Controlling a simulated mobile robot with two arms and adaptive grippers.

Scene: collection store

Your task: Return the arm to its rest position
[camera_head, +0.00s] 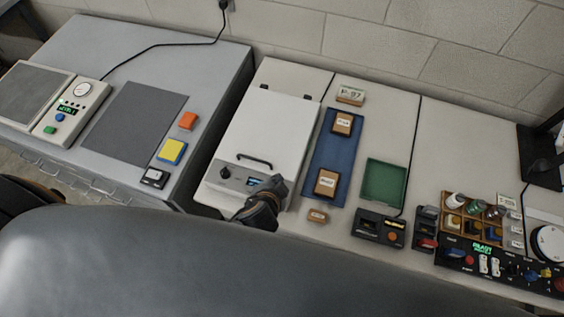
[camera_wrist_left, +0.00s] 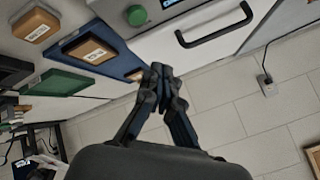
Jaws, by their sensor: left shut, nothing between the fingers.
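My left gripper (camera_head: 266,198) is shut and empty in the head view, in front of the white lidded box (camera_head: 275,125) near its lower right corner and small display. A large dark part of my own body fills the bottom of that view. In the left wrist view my left gripper (camera_wrist_left: 158,72) shows with its fingertips together, nothing between them, and the box's black handle (camera_wrist_left: 215,28) beyond. My right gripper is not in view.
Right of the box lie a blue mat (camera_head: 326,188) with labelled blocks, a green tray (camera_head: 384,183), a black device (camera_head: 379,229) and a wooden rack (camera_head: 470,213) of small items. A grey bench (camera_head: 205,75) stands left, across a gap. The wall (camera_head: 400,50) is behind.

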